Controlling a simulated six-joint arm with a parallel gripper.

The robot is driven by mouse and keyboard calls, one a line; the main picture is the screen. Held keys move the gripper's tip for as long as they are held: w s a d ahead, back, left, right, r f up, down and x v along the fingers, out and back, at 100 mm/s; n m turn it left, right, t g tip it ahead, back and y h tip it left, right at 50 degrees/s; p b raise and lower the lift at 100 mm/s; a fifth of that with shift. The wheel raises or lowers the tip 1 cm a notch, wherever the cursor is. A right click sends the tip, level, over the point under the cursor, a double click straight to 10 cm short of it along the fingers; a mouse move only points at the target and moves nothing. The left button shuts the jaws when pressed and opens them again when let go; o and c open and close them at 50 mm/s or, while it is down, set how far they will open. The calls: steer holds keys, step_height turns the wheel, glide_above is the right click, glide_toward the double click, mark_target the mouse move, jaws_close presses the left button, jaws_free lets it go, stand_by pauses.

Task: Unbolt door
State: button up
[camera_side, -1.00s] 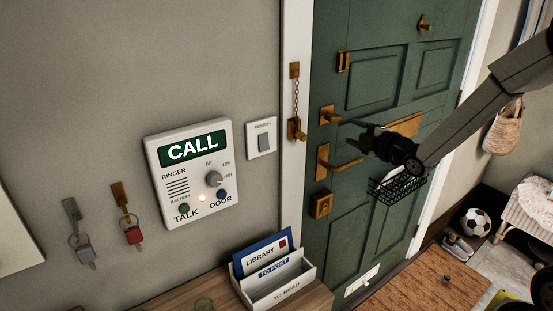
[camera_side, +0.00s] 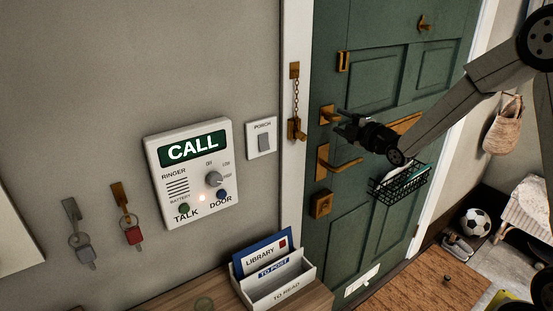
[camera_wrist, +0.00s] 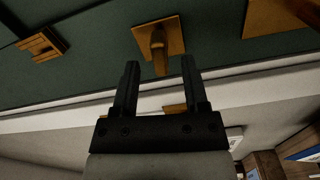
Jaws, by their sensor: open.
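The green door (camera_side: 395,80) stands closed in its white frame. A brass bolt turn on a square plate (camera_side: 328,114) sits near the door's left edge, above the lever handle (camera_side: 340,163). My gripper (camera_side: 342,125) is open in front of the bolt turn. In the wrist view the turn's knob (camera_wrist: 159,48) stands between and just beyond the two fingertips (camera_wrist: 160,72), with no clear contact. Part of the plate is hidden by the gripper in the side view.
A brass chain (camera_side: 295,97) hangs on the door frame to the left. A second brass lock (camera_side: 320,205) is below the lever. A wire basket (camera_side: 400,190) hangs on the door under my arm. The call panel (camera_side: 190,172) and porch switch (camera_side: 262,139) are on the wall.

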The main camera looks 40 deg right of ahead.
mark_target(337, 119)
steer(key=shift+w, duration=1.6)
jaws_close()
